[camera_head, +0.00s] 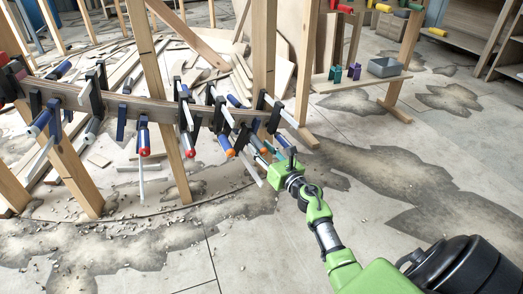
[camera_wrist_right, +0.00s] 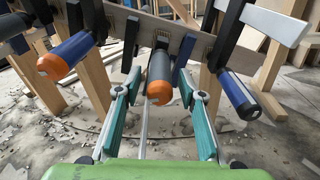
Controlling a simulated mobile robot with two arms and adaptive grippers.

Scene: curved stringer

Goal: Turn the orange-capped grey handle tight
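The orange-capped grey handle (camera_wrist_right: 159,67) hangs in the middle of the right wrist view, its orange cap facing the camera. It belongs to a clamp on the curved wooden stringer (camera_wrist_right: 140,29). My right gripper (camera_wrist_right: 166,88) is open, with one teal finger left of the handle and one right of it. Gaps show between both fingers and the handle, so they appear not to touch it. In the head view the right gripper (camera_head: 268,155) is at the right end of the clamp row, and its fingers partly hide the handle there. My left gripper is not in view.
A blue handle with an orange cap (camera_wrist_right: 65,56) is close on the left; another blue handle (camera_wrist_right: 238,95) is close on the right. Several more clamps line the stringer (camera_head: 140,108). Wooden posts (camera_head: 167,115) stand behind. Open floor (camera_head: 400,175) lies to the right.

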